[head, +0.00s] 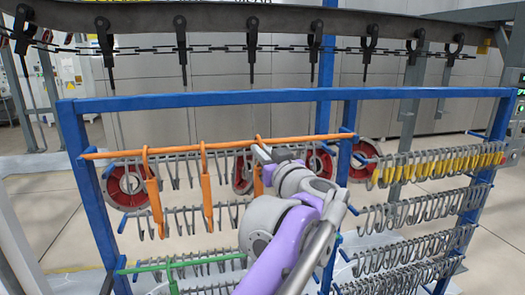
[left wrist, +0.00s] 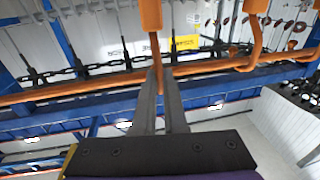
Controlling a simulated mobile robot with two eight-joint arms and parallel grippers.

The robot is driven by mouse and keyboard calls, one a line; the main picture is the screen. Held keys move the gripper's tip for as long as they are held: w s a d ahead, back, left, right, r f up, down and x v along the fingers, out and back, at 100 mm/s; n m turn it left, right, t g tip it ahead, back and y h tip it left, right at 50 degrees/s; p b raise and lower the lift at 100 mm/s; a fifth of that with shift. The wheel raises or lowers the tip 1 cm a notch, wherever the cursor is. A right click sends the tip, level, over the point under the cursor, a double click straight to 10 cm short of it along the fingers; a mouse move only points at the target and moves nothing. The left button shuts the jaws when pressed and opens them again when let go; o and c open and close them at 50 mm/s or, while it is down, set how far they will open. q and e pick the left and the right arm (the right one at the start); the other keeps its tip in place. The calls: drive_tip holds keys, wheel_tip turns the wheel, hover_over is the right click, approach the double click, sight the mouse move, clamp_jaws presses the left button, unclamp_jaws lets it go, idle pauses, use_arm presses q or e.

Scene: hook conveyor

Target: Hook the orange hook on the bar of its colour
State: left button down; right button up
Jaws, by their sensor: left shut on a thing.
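The orange bar (head: 110,153) runs along the upper part of the blue rack. Two orange hooks, one at the left (head: 154,200) and one in the middle (head: 206,195), hang from it. A third orange hook (head: 257,182) is at the bar further right, held by my left gripper (head: 262,153). In the left wrist view, the fingers (left wrist: 160,80) are shut on the thin part of this hook (left wrist: 151,15), against the orange bar (left wrist: 100,88). Whether its bend is fully over the bar is partly hidden by the fingers. Another orange hook (left wrist: 257,35) shows beside it. My right gripper is not in view.
The blue frame (head: 85,190) carries rows of grey hooks (head: 400,215). Yellow-marked hooks (head: 440,165) are at the right. A green bar (head: 180,262) is lower left. An overhead conveyor chain with black hangers (head: 252,45) runs behind and above.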

use_arm(q)
drive_tip(key=shift+w+f, duration=0.1)
drive_tip(key=shift+f, duration=0.05)
drive_tip(key=c, duration=1)
unclamp_jaws()
drive_tip(key=shift+a, duration=0.1)
drive_tip(key=shift+o, duration=0.5)
drive_tip(key=shift+a, duration=0.1)
